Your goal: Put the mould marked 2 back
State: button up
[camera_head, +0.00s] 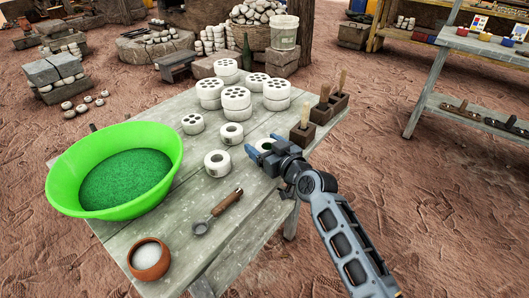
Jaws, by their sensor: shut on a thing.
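My gripper (263,146) is at the right part of the grey wooden table (262,206). Its blue-tipped fingers are on either side of a thick white ring (264,143) with a dark green centre, and they are shut on it. I cannot tell whether the ring touches the table. A similar white ring (218,170) stands to its left, and another white ring (231,139) stands farther back. I can read no number 2 on any of them. Three brown blocks with upright wooden handles stand at the right edge, the nearest one (302,135) just behind my gripper.
A green basin (62,196) of green grains, a brown bowl (150,266) of white powder and a ladle (218,210) occupy the left and front. The front right tabletop is clear.

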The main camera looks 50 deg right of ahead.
jog(key=shift+f, duration=1.05)
jog(key=shift+f+b, duration=0.25)
jog(key=shift+b, duration=0.15)
jog(key=o, duration=1.1)
jog(key=shift+r, duration=0.1)
jog(key=shift+o, duration=0.2)
jog(key=shift+r+p, duration=0.25)
jog(key=shift+p, duration=0.1)
jog(key=b+v, duration=0.1)
jog(key=v, duration=1.1)
jog(key=shift+f, duration=0.15)
jog(key=shift+s+a, duration=0.1)
